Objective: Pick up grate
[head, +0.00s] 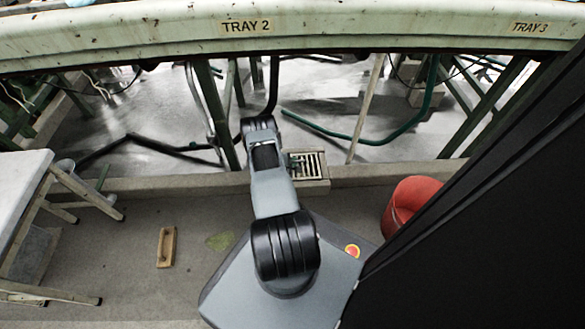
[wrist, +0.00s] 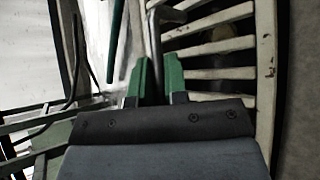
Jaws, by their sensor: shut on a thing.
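The grate (head: 305,165) is a small frame with pale slats over dark gaps, set in the low concrete ledge under the trough in the head view, just right of my arm. In the wrist view the grate (wrist: 264,65) fills the upper right, its cream slats worn. A grey bent bar (wrist: 153,35) rises at its left side, like a handle. My gripper (wrist: 156,75) has its two green fingers shut around this bar.
The pale green trough (head: 380,22) runs overhead, with green legs and pipes beneath. A wooden block (head: 167,247) lies on the floor at left, near a white-topped table (head: 18,180).

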